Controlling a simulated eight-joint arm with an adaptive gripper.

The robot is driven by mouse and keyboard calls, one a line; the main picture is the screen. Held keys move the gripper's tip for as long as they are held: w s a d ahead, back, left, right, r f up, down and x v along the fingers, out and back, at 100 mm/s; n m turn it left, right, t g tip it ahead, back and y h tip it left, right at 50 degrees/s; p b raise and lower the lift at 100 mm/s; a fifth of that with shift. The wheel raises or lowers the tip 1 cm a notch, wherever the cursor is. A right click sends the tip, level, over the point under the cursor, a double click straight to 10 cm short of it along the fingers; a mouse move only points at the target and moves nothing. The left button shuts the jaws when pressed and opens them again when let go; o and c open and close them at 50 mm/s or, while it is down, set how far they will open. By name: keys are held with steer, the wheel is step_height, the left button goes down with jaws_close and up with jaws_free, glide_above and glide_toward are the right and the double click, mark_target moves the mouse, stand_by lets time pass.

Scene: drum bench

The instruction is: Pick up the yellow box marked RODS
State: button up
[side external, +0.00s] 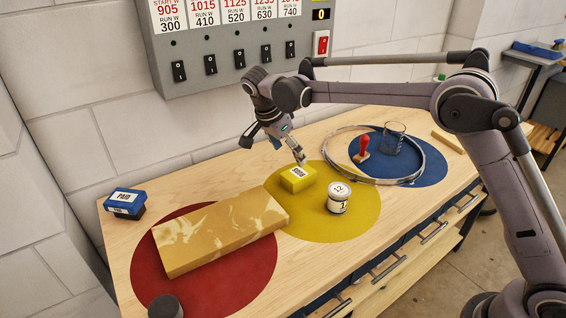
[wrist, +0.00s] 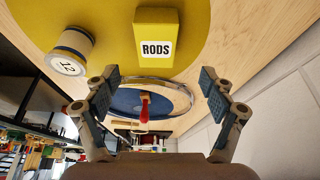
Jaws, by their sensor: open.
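The yellow box marked RODS (side external: 297,180) sits on the yellow round mat (side external: 362,228) on the bench. In the wrist view the yellow box (wrist: 155,30) shows its white RODS label, ahead of and between my fingers. My gripper (side external: 298,157) is just above the box in the side view, close to its top. I cannot tell whether a fingertip touches it. In the wrist view my gripper (wrist: 158,92) has its two fingers spread wide with nothing between them.
A long wood-patterned block (side external: 220,231) lies to the left, partly over a red mat (side external: 240,285).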

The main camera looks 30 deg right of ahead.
mark_target(298, 173)
steer(key=x, duration=0.4)
steer(key=shift+s+x, duration=0.2)
steer(key=shift+x, duration=1.15)
steer(key=shift+s+x, duration=0.15)
steer(key=shift+x, duration=1.25)
steer(key=c, duration=1.4)
